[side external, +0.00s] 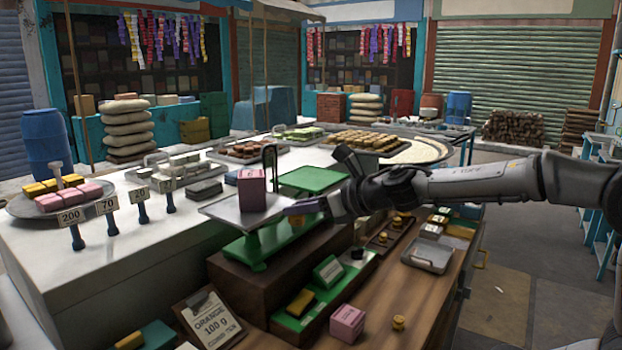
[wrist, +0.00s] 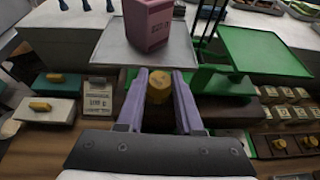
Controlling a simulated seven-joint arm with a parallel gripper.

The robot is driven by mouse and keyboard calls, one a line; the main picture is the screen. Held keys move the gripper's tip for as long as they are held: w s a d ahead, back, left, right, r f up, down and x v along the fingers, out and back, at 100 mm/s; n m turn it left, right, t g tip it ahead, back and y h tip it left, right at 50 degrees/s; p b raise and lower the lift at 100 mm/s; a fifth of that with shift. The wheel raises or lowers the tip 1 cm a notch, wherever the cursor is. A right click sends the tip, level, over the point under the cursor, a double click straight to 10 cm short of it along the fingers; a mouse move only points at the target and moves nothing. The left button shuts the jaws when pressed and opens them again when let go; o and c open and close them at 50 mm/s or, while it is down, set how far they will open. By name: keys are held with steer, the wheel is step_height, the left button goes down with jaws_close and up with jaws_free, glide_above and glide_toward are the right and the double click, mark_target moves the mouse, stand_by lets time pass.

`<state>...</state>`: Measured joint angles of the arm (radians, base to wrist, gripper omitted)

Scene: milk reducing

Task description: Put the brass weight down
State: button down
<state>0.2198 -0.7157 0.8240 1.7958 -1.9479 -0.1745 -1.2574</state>
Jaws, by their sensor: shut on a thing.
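My gripper (wrist: 159,78) is shut on a brass weight (wrist: 159,88), which sits between the two purple fingers in the wrist view. Whether the weight touches the pan cannot be told. A pink block (side external: 251,190) stands on that pan, beyond the fingertips in the wrist view (wrist: 148,24). The scale's green pan (side external: 312,180) looks empty; it also shows in the wrist view (wrist: 262,52).
Another brass weight (side external: 398,322) and a pink block (side external: 347,324) stand on the wooden counter (side external: 440,295). A tray of small weights (side external: 385,240) lies right of the scale. Number signs (side external: 75,218) line the white counter.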

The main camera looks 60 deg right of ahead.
steer(key=w+d+r+m+h, duration=0.2)
steer(key=w+d+r, duration=0.15)
steer(key=d, duration=0.25)
step_height(320, 180, up, 3)
steer(key=m+g+h, duration=0.1)
steer(key=m+h, duration=0.1)
glide_above(319, 184)
steer(key=a, duration=0.1)
steer(key=shift+w+d, duration=0.2)
steer(key=shift+d, duration=0.4)
steer(key=shift+f, duration=2.4)
steer(key=shift+f, duration=0.1)
steer(key=c, duration=0.5)
jaws_free()
steer(key=shift+s, duration=0.1)
